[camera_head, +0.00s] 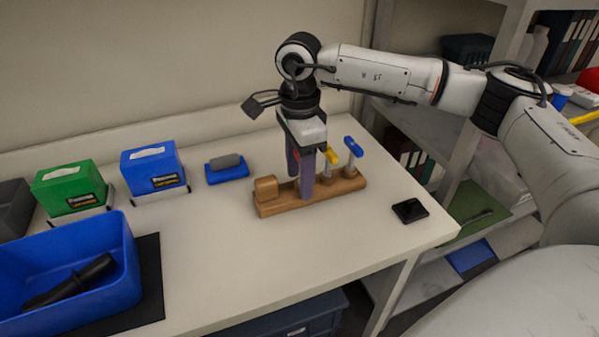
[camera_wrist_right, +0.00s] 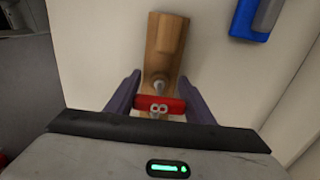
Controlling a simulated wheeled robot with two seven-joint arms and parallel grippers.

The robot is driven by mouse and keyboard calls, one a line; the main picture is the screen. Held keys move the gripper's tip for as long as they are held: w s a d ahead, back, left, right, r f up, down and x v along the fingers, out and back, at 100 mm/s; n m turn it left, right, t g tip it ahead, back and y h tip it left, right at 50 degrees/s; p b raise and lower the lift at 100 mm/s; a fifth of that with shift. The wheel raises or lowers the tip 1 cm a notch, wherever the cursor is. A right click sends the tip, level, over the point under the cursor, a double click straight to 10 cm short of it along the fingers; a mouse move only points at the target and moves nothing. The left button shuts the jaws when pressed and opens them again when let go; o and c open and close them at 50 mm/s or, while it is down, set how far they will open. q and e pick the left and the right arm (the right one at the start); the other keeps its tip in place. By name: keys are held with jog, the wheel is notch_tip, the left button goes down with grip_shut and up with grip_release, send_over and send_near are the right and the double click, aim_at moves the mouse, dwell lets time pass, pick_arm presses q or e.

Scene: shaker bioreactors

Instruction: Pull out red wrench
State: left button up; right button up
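The red wrench (camera_wrist_right: 160,105) shows in the right wrist view as a short red bar with a pale mark. In the head view my right gripper (camera_head: 302,185) is over the wooden block (camera_head: 270,207). My left gripper is not in view.
A yellow-handled tool (camera_head: 333,156) and a blue-handled tool (camera_head: 353,147) stand in the same block, close right of the gripper. A blue bin (camera_head: 125,262) holds a dark object (camera_head: 72,282). A small black square (camera_head: 410,210) lies at right. The front middle tabletop is clear.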

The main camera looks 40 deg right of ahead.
jog(key=c, duration=0.3)
jog(key=shift+r, duration=0.1)
jog(key=shift+r, duration=0.25)
jog(key=shift+r+p, duration=0.35)
jog(key=shift+p, duration=0.1)
jog(key=shift+r, duration=0.25)
jog(key=shift+r+p, duration=0.5)
